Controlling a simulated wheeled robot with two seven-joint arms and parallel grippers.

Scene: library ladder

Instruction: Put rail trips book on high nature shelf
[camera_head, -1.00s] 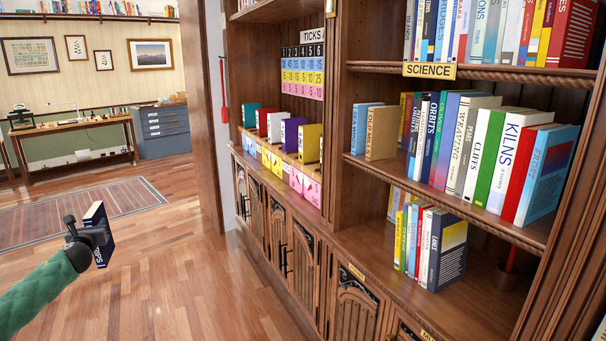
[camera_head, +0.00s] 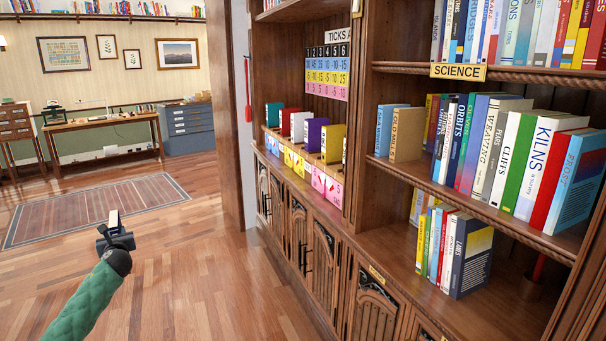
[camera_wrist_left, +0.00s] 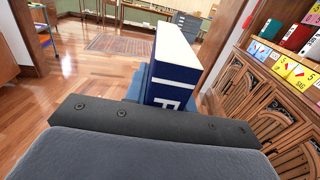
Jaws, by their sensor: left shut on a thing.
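My left gripper (camera_head: 116,240) is out over the wooden floor at the lower left of the head view, at the end of my green-sleeved arm. It is shut on a dark blue book with white page edges. In the left wrist view the book (camera_wrist_left: 174,66) stands up from the jaws, with part of white lettering on its spine. In the head view the book (camera_head: 115,222) shows only as a small narrow shape. The high nature shelf cannot be told in these views; the label I can read is SCIENCE (camera_head: 458,71). My right gripper is not in view.
A tall wooden bookcase (camera_head: 385,234) with several rows of books fills the right side. Coloured bins (camera_head: 300,172) sit on a ledge beside it. A red rug (camera_head: 98,208), a desk (camera_head: 100,124) and a grey cabinet (camera_head: 187,128) are further back. Open floor lies between.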

